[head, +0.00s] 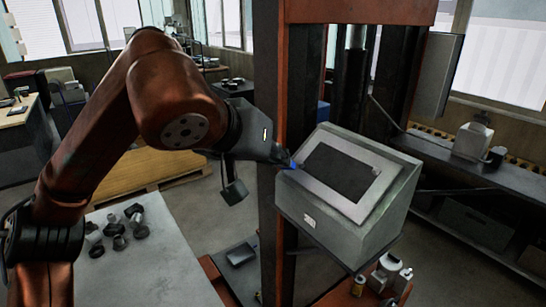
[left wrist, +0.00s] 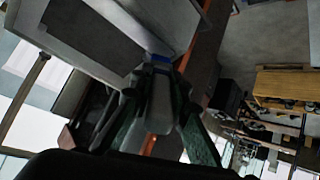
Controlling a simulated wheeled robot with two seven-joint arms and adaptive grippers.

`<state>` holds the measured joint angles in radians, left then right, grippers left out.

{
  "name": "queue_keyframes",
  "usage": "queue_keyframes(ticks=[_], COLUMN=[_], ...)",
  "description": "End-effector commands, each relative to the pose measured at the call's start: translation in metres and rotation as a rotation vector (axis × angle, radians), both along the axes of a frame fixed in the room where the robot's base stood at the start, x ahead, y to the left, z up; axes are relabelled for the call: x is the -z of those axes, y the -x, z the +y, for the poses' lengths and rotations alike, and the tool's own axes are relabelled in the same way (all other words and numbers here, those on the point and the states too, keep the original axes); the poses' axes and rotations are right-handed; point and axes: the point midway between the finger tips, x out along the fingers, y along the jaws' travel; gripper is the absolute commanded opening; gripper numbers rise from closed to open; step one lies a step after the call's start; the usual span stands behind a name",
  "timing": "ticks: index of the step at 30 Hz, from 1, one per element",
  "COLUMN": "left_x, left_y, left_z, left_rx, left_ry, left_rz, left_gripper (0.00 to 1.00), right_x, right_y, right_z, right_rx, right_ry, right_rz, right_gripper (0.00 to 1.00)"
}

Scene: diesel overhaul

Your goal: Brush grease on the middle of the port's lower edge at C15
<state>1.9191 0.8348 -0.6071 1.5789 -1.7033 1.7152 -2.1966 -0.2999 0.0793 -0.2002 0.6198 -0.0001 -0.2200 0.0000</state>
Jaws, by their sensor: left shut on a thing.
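A grey box (head: 335,236) with a sloped front stands on the red post in the head view. A light frame (head: 327,194) surrounds its dark rectangular port (head: 343,172). A small white label (head: 309,221) is on the box's face, too small to read. My left gripper (head: 280,156) is at the frame's left side. In the left wrist view its fingers (left wrist: 158,112) are shut on a grey, blue-tipped tool (left wrist: 160,100), seemingly the brush. The blue tip (head: 293,164) overlaps the frame's left edge; I cannot tell whether it touches. My right gripper is out of view.
A red post (head: 268,110) rises just behind my left gripper. A pale table (head: 165,265) with several dark metal parts stands at lower left. Bottles and a can (head: 358,286) stand below the box. A long bench (head: 440,165) runs along the right.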

Motion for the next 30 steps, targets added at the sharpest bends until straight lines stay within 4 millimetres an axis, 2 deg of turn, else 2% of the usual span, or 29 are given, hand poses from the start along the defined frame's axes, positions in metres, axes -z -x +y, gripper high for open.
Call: queue_keyframes(ticks=[23, 30], left_x=[0.006, 0.003], left_y=[-0.002, 0.009], left_z=[-0.004, -0.011], left_rx=[0.0, 0.001], left_ry=[0.0, -0.001], left_rz=[0.0, -0.003], left_gripper=[0.0, 0.0], right_x=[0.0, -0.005], right_y=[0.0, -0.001], right_z=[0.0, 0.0], right_rx=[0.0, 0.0], right_ry=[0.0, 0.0], right_rz=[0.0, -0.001], right_gripper=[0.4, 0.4])
